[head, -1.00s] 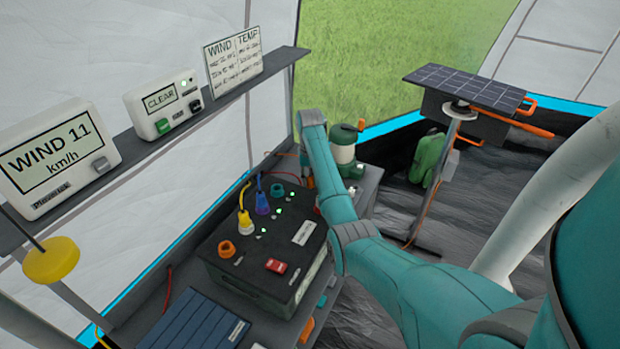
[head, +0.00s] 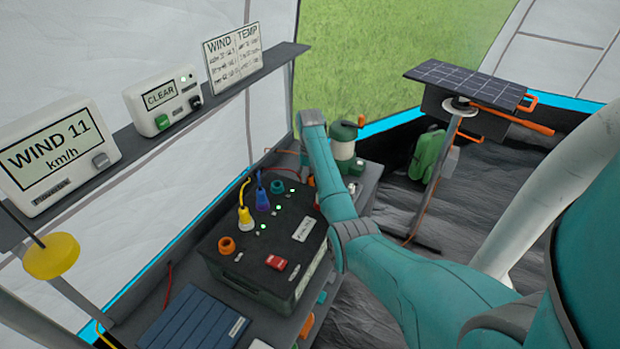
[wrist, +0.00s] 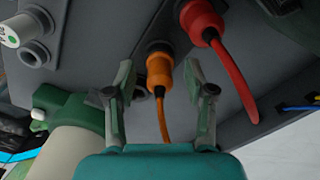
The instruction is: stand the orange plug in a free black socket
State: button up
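In the wrist view the orange plug (wrist: 159,70) sits against a dark grey panel, with its orange cord hanging toward the camera. My gripper (wrist: 158,76) is open, with one finger on each side of the plug. The fingers look apart from it; I cannot tell whether either touches. A black socket (wrist: 37,54) that looks empty is in the panel at upper left. A red plug (wrist: 201,18) with a red cord is in the panel at upper right. In the head view my arm hides the gripper, and I do not see the orange plug there.
A black power box (head: 248,277) holds a yellow plug (head: 246,217) and a blue plug (head: 262,200). A green-and-cream lantern (head: 343,143) stands behind my arm. In the wrist view a green-and-cream body (wrist: 72,125) lies close at left. A white cylinder (wrist: 12,32) is at upper left.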

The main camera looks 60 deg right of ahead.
jog(key=shift+r, duration=3.75)
